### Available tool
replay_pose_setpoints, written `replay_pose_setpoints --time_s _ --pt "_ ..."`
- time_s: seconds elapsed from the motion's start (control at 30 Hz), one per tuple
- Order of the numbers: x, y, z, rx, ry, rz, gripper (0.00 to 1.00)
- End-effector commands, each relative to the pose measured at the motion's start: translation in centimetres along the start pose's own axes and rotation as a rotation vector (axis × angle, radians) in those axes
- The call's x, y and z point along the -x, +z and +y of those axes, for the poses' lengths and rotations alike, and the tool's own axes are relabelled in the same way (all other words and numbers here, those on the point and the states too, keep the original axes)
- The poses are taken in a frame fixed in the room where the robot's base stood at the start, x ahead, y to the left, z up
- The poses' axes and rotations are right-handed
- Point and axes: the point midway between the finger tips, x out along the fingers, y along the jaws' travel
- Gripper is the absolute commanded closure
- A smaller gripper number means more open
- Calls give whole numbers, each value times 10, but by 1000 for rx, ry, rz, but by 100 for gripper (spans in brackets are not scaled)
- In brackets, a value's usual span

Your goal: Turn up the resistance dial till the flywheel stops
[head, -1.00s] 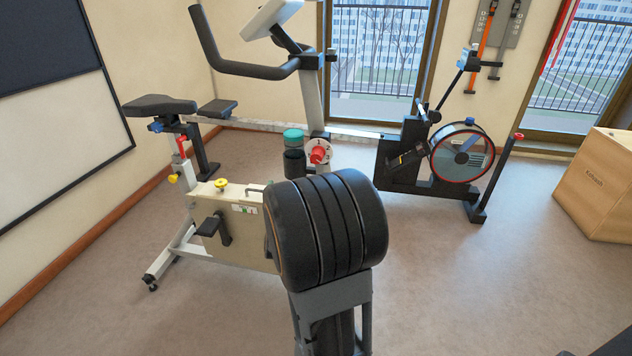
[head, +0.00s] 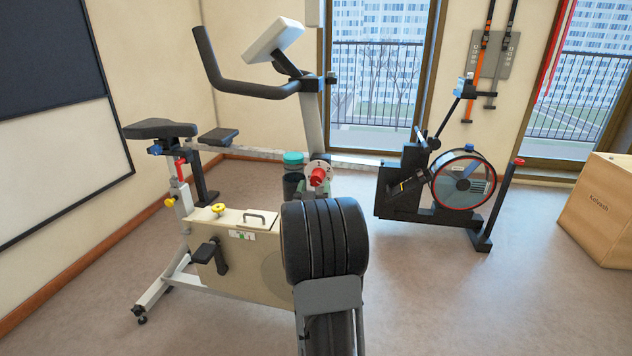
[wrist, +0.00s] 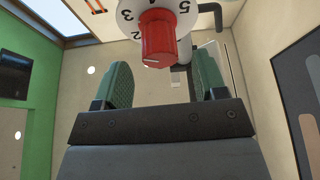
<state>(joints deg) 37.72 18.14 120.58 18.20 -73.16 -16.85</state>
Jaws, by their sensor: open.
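The resistance dial is a red knob (head: 318,176) on a white numbered face, low on the exercise bike's upright post in the head view. In the wrist view the red knob (wrist: 158,40) is at the top centre, with a pale mark at its lower edge; the face is cut off above. My gripper (wrist: 163,78) is open, its two green fingers spread below the knob in that picture, with nothing between them. It looks apart from the knob.
The bike's cream housing (head: 236,240) with a yellow knob stands at centre left. A teal-topped bottle (head: 293,158) is close left of the dial. A machine with a red-rimmed wheel (head: 463,180) stands right, beside a wooden box (head: 600,210). Floor at lower right is clear.

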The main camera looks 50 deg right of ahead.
Motion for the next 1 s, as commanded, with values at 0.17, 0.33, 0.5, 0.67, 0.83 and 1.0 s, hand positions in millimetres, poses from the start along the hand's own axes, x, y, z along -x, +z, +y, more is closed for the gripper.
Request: replay_pose_setpoints --time_s 0.17,0.33,0.5,0.67,0.83,1.0 --pt "-21 0 0 0 1 1 35" --pt "-31 0 0 -1 0 0 35" --pt "-34 0 0 -1 0 0 35" --pt "-33 0 0 -1 0 0 35" --pt "-33 0 0 -1 0 0 49" --pt "-33 0 0 -1 0 0 66"
